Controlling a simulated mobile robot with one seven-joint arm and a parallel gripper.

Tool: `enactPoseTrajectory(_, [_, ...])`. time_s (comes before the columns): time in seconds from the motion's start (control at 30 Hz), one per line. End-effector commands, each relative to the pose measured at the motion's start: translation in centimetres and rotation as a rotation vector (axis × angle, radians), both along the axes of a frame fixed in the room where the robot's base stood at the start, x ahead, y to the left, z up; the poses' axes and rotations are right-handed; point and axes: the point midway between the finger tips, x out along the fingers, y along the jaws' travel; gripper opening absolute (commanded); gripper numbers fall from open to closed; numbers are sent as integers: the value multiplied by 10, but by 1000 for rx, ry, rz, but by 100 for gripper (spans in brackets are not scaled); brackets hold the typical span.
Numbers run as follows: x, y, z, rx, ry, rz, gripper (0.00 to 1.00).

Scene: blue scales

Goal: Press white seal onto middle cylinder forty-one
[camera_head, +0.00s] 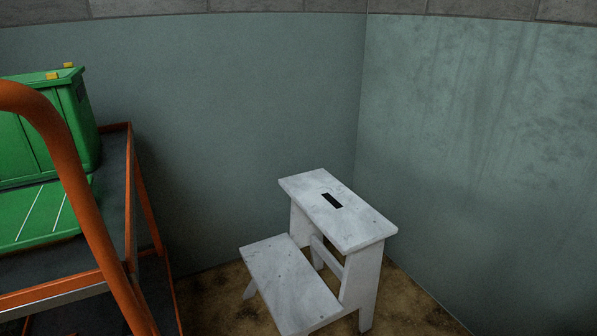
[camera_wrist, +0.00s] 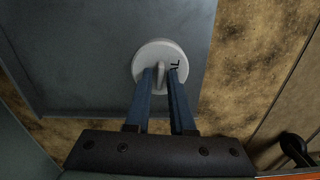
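In the wrist view, a white round seal (camera_wrist: 160,52) with a raised grip tab shows over a dark grey flat surface (camera_wrist: 85,45), close to that surface's edge. Dark characters are printed on the seal's right side; part of the marking is hard to read. My gripper (camera_wrist: 161,76) has its two blue fingers on either side of the tab. A narrow gap shows between the tab and each finger. I cannot tell whether the seal rests on the surface. No cylinder can be made out in either view. My gripper is not in the head view.
In the head view, a white step stool (camera_head: 355,230) stands on the brown floor by the corner. An orange-framed rack (camera_head: 130,190) at left bears a green case (camera_head: 85,115). An orange tube (camera_head: 75,180) curves in front. A dark curved object (camera_wrist: 295,148) lies lower right in the wrist view.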

Motion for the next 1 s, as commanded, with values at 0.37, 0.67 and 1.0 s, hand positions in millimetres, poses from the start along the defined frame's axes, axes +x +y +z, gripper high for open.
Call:
enactPoseTrajectory(0.37, [0, 0, 0, 0, 0, 0, 0])
enactPoseTrajectory(0.67, [0, 0, 9, 0, 0, 0, 0])
enactPoseTrajectory(1.0, [0, 0, 23, 1, 0, 0, 0])
